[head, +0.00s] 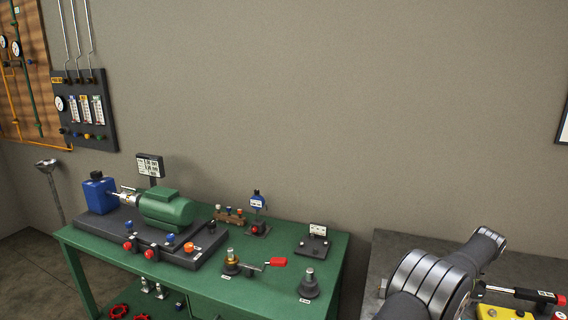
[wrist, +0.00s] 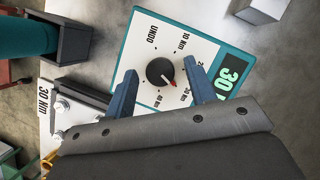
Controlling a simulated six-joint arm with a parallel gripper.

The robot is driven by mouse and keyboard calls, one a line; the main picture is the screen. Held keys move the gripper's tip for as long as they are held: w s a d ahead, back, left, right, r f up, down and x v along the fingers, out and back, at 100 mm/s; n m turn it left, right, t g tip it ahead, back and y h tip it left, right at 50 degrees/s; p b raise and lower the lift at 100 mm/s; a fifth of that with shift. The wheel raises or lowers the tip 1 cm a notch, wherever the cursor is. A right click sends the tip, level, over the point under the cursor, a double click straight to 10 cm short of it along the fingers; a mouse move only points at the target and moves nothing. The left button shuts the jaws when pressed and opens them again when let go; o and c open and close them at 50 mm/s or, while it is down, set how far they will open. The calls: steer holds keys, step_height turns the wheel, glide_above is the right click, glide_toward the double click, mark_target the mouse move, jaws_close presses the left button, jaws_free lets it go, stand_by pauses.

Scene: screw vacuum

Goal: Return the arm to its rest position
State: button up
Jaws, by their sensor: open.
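My gripper (wrist: 161,67) shows in the wrist view with its two blue fingers spread apart and nothing between them. Beyond the fingers is a white and teal control panel (wrist: 202,48) with a black round knob (wrist: 159,70) bearing a red pointer. From this view I cannot tell how far the fingers are from the panel. In the head view only my grey arm links show at the lower right; the gripper itself is out of that frame.
In the head view a green bench (head: 222,289) carries a green motor pump (head: 166,207), a blue container (head: 99,194) and small fittings. A grey table (head: 388,250) stands at the right, under my arm. In the wrist view a dark holder (wrist: 70,45) with a teal cylinder (wrist: 27,36) is at upper left.

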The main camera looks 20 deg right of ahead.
steer(key=n+g, duration=0.1)
steer(key=n, duration=0.3)
steer(key=shift+w+g, duration=0.2)
steer(key=shift+g, duration=0.2)
steer(key=n+g, duration=0.1)
steer(key=n, duration=0.2)
steer(key=shift+w+n+h, duration=0.1)
steer(key=shift+n+h, duration=0.2)
steer(key=shift+n, duration=0.1)
steer(key=n+g, duration=0.1)
steer(key=n, duration=0.2)
steer(key=shift+a+n+h, duration=0.15)
steer(key=shift+n+h, duration=0.15)
steer(key=shift+w+n+g+h, duration=0.1)
steer(key=shift+n+g+h, duration=0.5)
steer(key=shift+n, duration=1.3)
